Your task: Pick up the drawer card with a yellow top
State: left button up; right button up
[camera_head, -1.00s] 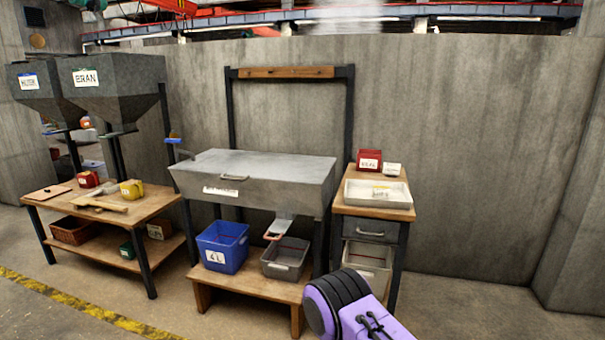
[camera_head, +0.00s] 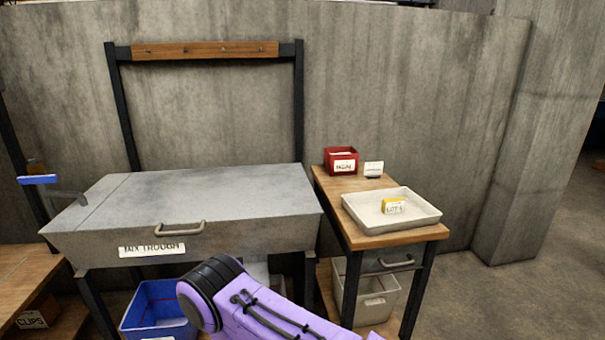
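A small card with a yellow top and a white labelled front, reading something like "LOT 1" (camera_head: 393,207), stands in the white tray (camera_head: 365,219) on the small wooden side table (camera_head: 345,183). A plain white card (camera_head: 374,169) stands at the back of the same table, beside the red box. A drawer with a curved handle (camera_head: 396,263) is under the tabletop and looks shut. One purple arm link of mine crosses the bottom middle. Neither gripper shows, so I cannot see their fingers.
A red labelled box (camera_head: 341,161) stands at the table's back left. The grey lidded mix trough (camera_head: 200,200) is to the left. A blue bin (camera_head: 155,308) and a pale bin (camera_head: 375,299) sit low down. Floor is clear at the right.

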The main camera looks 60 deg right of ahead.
aim_at(395, 205)
jog(key=i, duration=1.35)
jog(key=z, duration=2.5)
